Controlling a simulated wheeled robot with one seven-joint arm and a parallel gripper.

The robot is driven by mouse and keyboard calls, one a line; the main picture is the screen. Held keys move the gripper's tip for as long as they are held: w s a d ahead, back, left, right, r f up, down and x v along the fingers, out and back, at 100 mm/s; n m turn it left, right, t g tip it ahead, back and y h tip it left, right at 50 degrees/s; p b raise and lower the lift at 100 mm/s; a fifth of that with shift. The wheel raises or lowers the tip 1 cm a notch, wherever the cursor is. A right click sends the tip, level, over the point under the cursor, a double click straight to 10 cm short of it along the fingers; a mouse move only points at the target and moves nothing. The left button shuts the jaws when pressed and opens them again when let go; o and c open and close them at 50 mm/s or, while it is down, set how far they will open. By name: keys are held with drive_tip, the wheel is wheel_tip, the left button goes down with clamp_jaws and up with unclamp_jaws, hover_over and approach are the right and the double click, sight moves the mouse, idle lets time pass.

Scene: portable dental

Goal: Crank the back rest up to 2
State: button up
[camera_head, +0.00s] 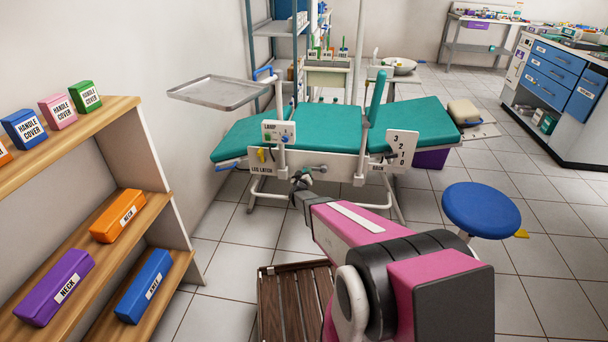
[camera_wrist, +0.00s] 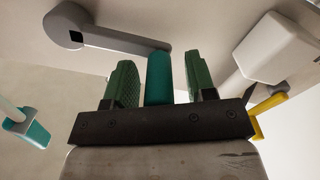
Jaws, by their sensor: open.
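The dental chair (camera_head: 320,127) with green cushions stands ahead; its back rest (camera_head: 420,122) looks roughly flat. A white scale plate (camera_head: 401,150) marked 3, 2, 1, 0 sits near the BACK label (camera_head: 377,168); I cannot make out a pointer's reading. In the wrist view a grey crank arm (camera_wrist: 120,38) runs from a round hub at upper left to a teal handle (camera_wrist: 158,78). My gripper (camera_wrist: 160,75) is open, its green fingers on either side of the handle with a visible gap on each side. In the head view my gripper (camera_head: 301,180) is low before the chair's side rail, the crank largely hidden.
A LAMP panel (camera_head: 279,132) and LEG LATCH label (camera_head: 262,168) are on the chair's left side. A metal tray (camera_head: 217,91) juts out above. A blue stool (camera_head: 481,209) stands right, a wooden slatted platform (camera_head: 297,300) below, shelves (camera_head: 150,225) left. Floor is clear between.

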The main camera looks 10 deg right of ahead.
clamp_jaws()
drive_tip(key=shift+f, duration=0.1)
drive_tip(key=s+d+f+n, duration=0.2)
drive_tip(key=d+f+n, duration=0.6)
drive_tip(key=n, duration=0.8)
drive_tip(key=shift+s+d+f+n, duration=0.3)
drive_tip(key=shift+s+f, duration=0.1)
drive_tip(key=shift+f, duration=0.25)
unclamp_jaws()
